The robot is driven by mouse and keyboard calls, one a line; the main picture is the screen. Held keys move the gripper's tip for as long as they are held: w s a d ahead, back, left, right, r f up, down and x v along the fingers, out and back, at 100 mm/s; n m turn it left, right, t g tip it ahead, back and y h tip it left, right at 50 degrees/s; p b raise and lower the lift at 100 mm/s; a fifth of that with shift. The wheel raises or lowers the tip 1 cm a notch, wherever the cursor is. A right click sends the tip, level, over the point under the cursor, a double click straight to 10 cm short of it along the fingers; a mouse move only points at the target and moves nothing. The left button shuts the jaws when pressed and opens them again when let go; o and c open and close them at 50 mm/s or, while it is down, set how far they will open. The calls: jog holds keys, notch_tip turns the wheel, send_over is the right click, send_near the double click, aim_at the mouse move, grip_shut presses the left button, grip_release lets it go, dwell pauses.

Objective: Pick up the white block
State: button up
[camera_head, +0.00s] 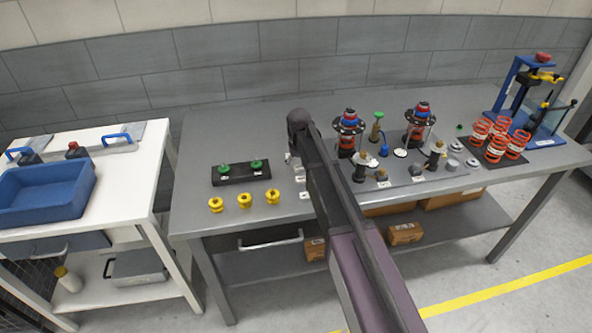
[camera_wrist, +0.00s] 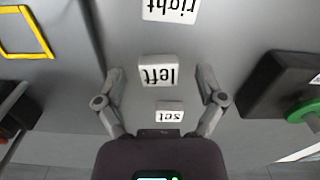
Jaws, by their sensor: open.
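Several small white blocks with black lettering lie in a row on the grey table. In the wrist view one reads "left" (camera_wrist: 158,71), one "right" (camera_wrist: 171,9) and a smaller one "set" (camera_wrist: 170,108), all upside down. My gripper (camera_wrist: 160,74) is open, with its fingers apart on either side of the "left" block. I cannot tell whether they touch it. In the head view the white blocks (camera_head: 300,179) show just left of my arm, which hides most of my gripper.
A black holder (camera_head: 241,173) with green-topped parts stands left of the blocks, and several yellow parts (camera_head: 244,200) stand in front of it. Red-and-black assemblies (camera_head: 348,133) stand right of my arm. Red springs (camera_head: 497,140) are farther right. The table's back left is clear.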

aim_at(299, 168)
jog(key=c, duration=1)
jog(key=shift+c, duration=0.2)
jog(key=shift+r, duration=0.1)
notch_tip(299, 168, up, 3)
jog(key=p, duration=0.3)
jog(key=shift+r, duration=0.15)
jog(key=shift+s+d+r+p, duration=0.1)
jog(key=shift+s+r+p, duration=0.15)
jog(key=shift+p, duration=0.3)
jog(key=s+d, duration=0.2)
jog(key=s, duration=0.2)
jog(key=s+d, duration=0.3)
jog(key=s, duration=0.1)
jog(key=s+d+r+p, duration=0.1)
jog(key=s+d, duration=0.2)
jog(key=s, duration=0.2)
jog(key=shift+d, duration=0.15)
